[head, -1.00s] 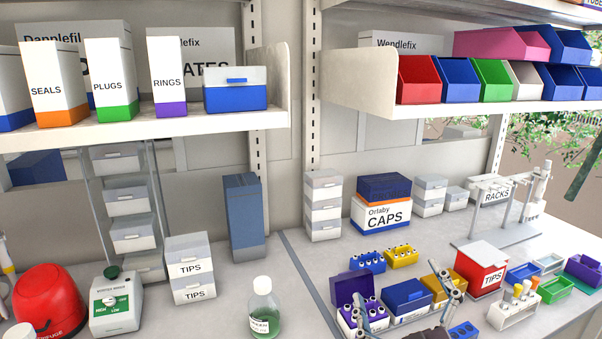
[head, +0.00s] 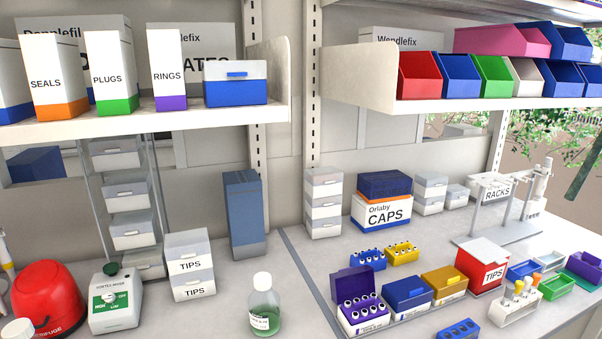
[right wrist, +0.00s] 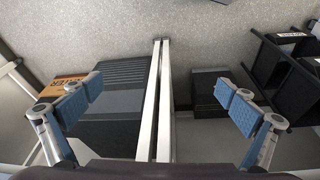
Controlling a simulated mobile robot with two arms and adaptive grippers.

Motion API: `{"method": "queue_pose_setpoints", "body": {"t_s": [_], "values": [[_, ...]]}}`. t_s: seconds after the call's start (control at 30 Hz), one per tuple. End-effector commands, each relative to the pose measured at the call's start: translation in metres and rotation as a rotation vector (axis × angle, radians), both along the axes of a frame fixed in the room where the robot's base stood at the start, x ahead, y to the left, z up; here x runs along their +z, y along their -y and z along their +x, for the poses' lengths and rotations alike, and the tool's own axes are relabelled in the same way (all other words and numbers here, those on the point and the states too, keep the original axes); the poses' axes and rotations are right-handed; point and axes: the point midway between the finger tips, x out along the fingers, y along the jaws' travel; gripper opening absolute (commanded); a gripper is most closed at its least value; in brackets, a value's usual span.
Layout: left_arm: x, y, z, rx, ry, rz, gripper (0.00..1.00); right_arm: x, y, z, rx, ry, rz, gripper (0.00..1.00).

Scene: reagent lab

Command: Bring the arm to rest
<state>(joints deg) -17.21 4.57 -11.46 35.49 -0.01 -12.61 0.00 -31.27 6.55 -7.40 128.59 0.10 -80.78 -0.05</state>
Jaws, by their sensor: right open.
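My right gripper (right wrist: 160,105) shows in the right wrist view, with its two blue-padded fingers wide apart and nothing between them. Behind the fingers are a pair of pale upright bars (right wrist: 152,100), a dark ribbed box (right wrist: 115,95) and a speckled grey surface (right wrist: 120,35). Neither gripper shows in the head view now. My left gripper is out of view.
The bench holds a purple vial box (head: 362,312), a blue box (head: 407,293), a yellow box (head: 444,285), a red TIPS box (head: 482,267), a green-liquid bottle (head: 264,308) and a red centrifuge (head: 48,297). The bench between bottle and CAPS box (head: 380,205) is mostly clear.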

Motion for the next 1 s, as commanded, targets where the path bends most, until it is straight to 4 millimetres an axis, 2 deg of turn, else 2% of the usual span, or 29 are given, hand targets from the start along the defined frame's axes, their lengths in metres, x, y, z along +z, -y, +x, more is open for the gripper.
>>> {"method": "queue_pose_setpoints", "body": {"t_s": [0.03,0.17,0.27,0.4,0.47,0.6,0.8,0.9,1.0], "values": [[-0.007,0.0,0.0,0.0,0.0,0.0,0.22,-0.025,0.0,0.0,0.001,-0.013,-0.002,1.0],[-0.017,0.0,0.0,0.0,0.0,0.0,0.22,-0.088,-0.001,-0.001,0.004,-0.034,-0.003,1.0],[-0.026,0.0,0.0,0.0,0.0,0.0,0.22,-0.143,-0.001,-0.006,0.007,-0.051,-0.004,1.0],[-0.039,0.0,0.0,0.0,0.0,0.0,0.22,-0.217,0.001,-0.025,0.013,-0.077,-0.007,1.0],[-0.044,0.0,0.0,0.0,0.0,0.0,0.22,-0.247,0.003,-0.035,0.015,-0.088,-0.009,1.0],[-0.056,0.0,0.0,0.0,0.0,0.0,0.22,-0.313,0.008,-0.068,0.021,-0.115,-0.012,1.0],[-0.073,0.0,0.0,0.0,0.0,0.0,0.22,-0.39,0.018,-0.128,0.029,-0.153,-0.017,1.0],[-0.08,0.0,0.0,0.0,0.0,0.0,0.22,-0.416,0.023,-0.157,0.033,-0.167,-0.02,1.0],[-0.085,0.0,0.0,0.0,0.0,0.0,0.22,-0.432,0.028,-0.18,0.037,-0.177,-0.022,1.0]]}}
